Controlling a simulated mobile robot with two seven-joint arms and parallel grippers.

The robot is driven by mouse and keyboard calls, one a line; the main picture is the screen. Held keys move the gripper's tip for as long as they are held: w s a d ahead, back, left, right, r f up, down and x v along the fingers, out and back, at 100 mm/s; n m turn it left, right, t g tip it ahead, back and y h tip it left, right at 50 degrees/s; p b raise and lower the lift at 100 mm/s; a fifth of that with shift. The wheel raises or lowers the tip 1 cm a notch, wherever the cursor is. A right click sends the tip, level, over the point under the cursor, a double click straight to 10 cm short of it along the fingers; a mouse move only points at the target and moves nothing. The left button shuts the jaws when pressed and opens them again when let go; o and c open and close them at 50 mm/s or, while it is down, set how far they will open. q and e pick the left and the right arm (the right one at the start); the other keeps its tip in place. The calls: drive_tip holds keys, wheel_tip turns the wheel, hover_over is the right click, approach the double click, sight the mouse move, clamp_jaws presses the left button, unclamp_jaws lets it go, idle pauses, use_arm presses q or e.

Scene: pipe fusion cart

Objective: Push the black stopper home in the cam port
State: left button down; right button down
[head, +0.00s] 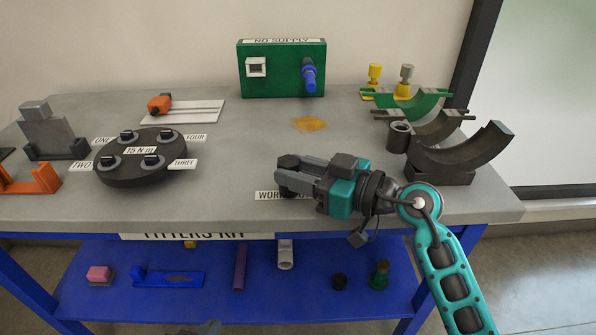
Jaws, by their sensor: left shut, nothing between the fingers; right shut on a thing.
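My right gripper (287,174) reaches in from the right over the front of the table, above the label that begins "WORK". It is shut on a small black piece (290,190), mostly hidden by the fingers, which looks like the black stopper. The green box (282,88) marked "NO SUPPLY" stands at the back, with a white square fitting (256,67) and a blue lever fitting (309,75) on its front. I cannot tell which is the cam port. Only a grey tip of my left gripper (197,328) shows at the bottom edge, apart from everything.
A round black bolt plate (140,172) stands left on the grey table (230,120). Curved saddles (460,150) and a grey cylinder (399,137) stand right. A yellow stain (309,124) lies before the box.

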drive_tip(key=c, duration=0.6)
unclamp_jaws()
drive_tip(key=shift+c, duration=0.2)
